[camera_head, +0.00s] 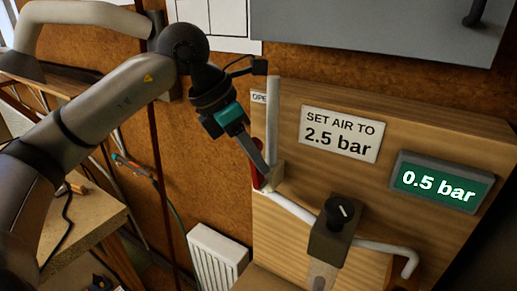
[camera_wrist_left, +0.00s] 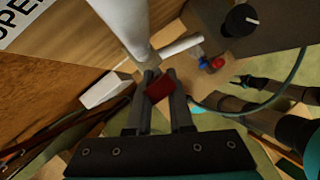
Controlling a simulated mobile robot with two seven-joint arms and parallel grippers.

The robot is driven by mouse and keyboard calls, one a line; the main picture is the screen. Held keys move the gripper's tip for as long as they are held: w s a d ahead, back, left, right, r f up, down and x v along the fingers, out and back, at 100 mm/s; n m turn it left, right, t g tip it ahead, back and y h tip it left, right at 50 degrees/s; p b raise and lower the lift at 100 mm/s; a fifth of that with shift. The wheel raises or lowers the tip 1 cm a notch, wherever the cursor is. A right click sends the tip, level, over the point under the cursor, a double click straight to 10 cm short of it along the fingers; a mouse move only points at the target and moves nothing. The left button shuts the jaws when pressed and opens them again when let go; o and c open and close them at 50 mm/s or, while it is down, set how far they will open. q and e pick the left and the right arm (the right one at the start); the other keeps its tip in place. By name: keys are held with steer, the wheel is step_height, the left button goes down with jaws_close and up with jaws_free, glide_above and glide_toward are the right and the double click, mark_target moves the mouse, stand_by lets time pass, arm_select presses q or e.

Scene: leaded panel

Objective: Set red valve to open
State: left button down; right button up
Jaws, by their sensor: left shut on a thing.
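The red valve handle (camera_head: 258,178) is on the white pipe (camera_head: 272,120) at the left edge of the wooden panel. My left gripper (camera_head: 262,166) reaches it from the upper left and partly hides it. In the left wrist view, the red handle (camera_wrist_left: 160,88) lies between the two fingers of the left gripper (camera_wrist_left: 161,82), which are shut on it. My right gripper is not in the head view.
A sign (camera_head: 341,134) reads "SET AIR TO 2.5 bar". A green display (camera_head: 441,182) reads "0.5 bar". A black knob (camera_head: 340,210) sits on the regulator at lower right. A white radiator (camera_head: 217,256) stands below left, and a wooden bench (camera_head: 85,218) is further left.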

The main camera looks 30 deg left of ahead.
arm_select(q)
steer(key=shift+d, duration=0.1)
stand_by(0.4)
steer(key=c, duration=0.8)
jaws_free()
steer(key=v, duration=1.5)
steer(key=shift+r, duration=0.15)
steer(key=shift+s, duration=0.15)
